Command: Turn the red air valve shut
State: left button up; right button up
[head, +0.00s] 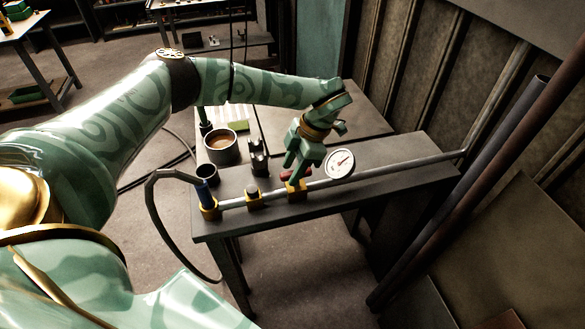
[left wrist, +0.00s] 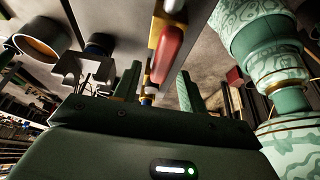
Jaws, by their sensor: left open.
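The red air valve handle (head: 291,175) sits on a yellow fitting (head: 297,190) on the grey pipe along the table. It is partly hidden by my left gripper in the head view. In the left wrist view the red handle (left wrist: 168,55) is long and rounded, beside a yellow block. My left gripper (head: 292,174) is at the valve, pointing down. In the left wrist view its two fingers (left wrist: 158,85) are apart, with the handle beyond and between them. I cannot tell whether they touch it. My right gripper is not in view.
A round white gauge (head: 340,163) stands on the pipe right of the valve. A cup with brown contents (head: 222,146), a dark cup (head: 206,174) and a black fixture (head: 258,157) stand left of it. A hose (head: 150,200) hangs off the table's left end.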

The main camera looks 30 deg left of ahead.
pick_arm(q)
jog(key=shift+s+f, duration=0.1)
jog(key=shift+f, duration=0.1)
jog(key=shift+c, duration=0.3)
grip_shut()
